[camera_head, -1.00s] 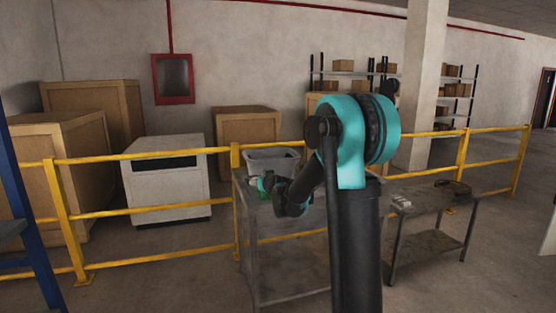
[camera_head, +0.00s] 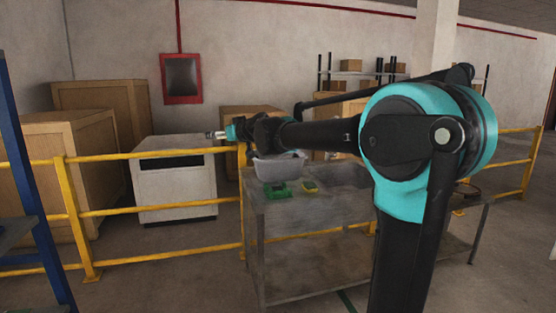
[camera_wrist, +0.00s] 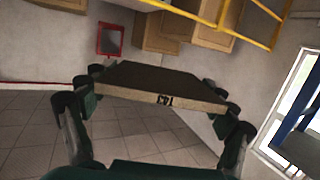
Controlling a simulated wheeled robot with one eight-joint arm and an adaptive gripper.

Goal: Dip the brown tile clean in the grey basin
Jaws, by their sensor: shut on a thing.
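My gripper (camera_wrist: 155,95) is shut on the brown tile (camera_wrist: 160,80), with fingers at its left and right edges in the wrist view. The tile has a dark brown face and a paler edge with dark, upside-down lettering. In the head view my gripper (camera_head: 217,135) is raised, pointing left above and beyond the table's left end; the tile is too small to make out clearly there. The grey basin (camera_head: 281,170) stands at the back of the metal table (camera_head: 310,215), below and right of my gripper. Its inside is mostly hidden.
A green object (camera_head: 277,190) and a small yellow-and-dark object (camera_head: 310,187) lie on the table in front of the basin. A yellow railing (camera_head: 160,205) runs behind the table. A white cabinet (camera_head: 174,185) and wooden crates (camera_head: 78,160) stand beyond it.

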